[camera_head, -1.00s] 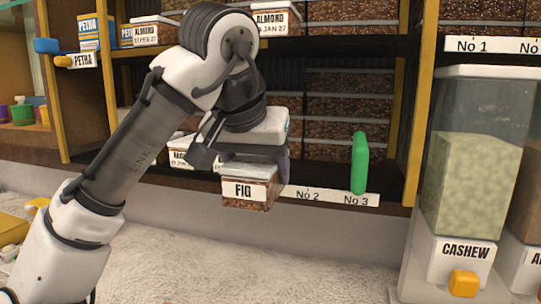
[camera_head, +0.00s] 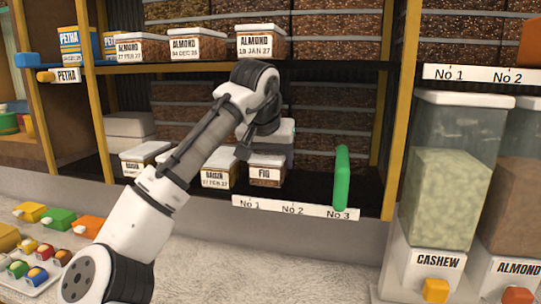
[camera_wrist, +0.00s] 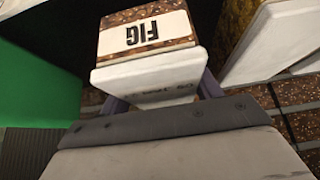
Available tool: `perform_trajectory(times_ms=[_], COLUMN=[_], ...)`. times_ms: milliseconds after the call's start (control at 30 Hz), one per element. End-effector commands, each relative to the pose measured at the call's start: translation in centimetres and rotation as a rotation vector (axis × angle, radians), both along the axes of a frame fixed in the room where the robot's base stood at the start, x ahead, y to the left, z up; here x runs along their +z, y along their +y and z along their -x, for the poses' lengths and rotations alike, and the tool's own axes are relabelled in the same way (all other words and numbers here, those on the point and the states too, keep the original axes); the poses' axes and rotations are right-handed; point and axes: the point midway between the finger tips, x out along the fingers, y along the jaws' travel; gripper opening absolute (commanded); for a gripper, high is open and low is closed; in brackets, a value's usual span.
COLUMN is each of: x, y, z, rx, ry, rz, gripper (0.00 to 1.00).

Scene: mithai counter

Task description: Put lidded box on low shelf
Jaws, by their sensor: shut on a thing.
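The lidded box labelled FIG (camera_head: 266,174) has a white lid and brown sides. It is inside the low shelf (camera_head: 315,192), behind the No 1 end of the front strip. My gripper (camera_wrist: 158,92) is shut on this box, its fingers at either side. The box also shows in the wrist view (camera_wrist: 147,38), upside down. In the head view my wrist hides part of its lid. I cannot tell whether its base touches the shelf.
A RAISIN box (camera_head: 216,178) stands close left of the FIG box, with more lidded boxes further left. A green upright divider (camera_head: 341,178) stands at No 3. Shelf floor between box and divider is clear.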

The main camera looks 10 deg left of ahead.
Motion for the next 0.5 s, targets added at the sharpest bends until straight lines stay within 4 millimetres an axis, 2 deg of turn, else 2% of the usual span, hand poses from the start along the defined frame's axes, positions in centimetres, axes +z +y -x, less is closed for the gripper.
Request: perform_trajectory(times_ms=[133,500], x=[-1.2,-1.8], y=[0.1,0.0], z=[0.2,0.3], rx=[0.000,-0.001], ry=[0.001,0.001], rz=[0.000,0.002], gripper=[0.33,0.33])
